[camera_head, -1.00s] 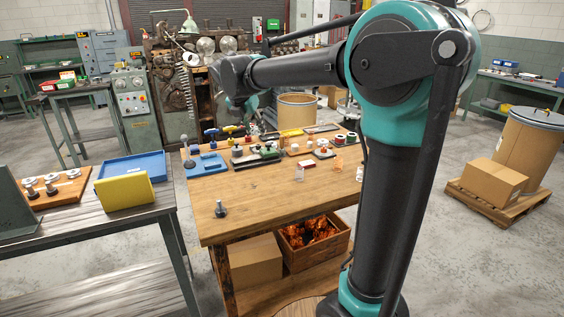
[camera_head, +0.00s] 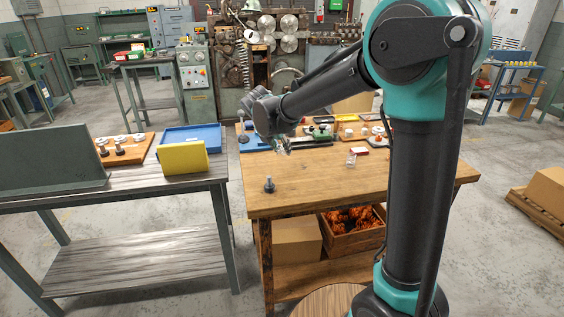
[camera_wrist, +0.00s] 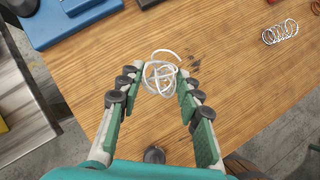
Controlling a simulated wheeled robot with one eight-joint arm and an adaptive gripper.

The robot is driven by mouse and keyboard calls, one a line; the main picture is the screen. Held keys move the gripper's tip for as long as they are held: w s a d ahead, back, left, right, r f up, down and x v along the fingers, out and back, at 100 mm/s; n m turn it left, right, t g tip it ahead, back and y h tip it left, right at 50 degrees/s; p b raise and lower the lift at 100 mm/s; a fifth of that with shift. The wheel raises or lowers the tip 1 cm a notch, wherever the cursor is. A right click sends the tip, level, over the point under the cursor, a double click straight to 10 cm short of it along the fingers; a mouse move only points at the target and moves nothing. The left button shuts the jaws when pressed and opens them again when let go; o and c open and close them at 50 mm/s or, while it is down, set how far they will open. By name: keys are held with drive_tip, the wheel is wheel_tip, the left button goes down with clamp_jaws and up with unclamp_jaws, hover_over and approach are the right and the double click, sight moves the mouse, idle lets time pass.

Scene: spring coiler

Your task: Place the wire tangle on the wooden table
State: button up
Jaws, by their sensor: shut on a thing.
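The wire tangle (camera_wrist: 160,72) is a loose bundle of pale, silvery loops between my fingertips in the wrist view. My gripper (camera_wrist: 157,82) is shut on it, one green-and-grey finger at each side. The wooden table (camera_wrist: 235,95) lies beneath; I cannot tell whether the tangle touches it. In the head view my gripper (camera_head: 283,145) is over the left part of the wooden table (camera_head: 330,188), and the tangle is too small there to make out clearly.
A dark upright peg (camera_head: 269,184) stands near the table's front left. A wire spring (camera_wrist: 280,32) lies to the right, with a blue base (camera_wrist: 65,22) at upper left. Tools and small parts line the back. A side table holds a blue tray (camera_head: 190,138) and yellow block (camera_head: 183,158).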

drive_tip(key=shift+f, duration=2.95)
drive_tip(key=shift+f, duration=0.1)
drive_tip(key=o, duration=1.1)
drive_tip(key=shift+o, duration=0.2)
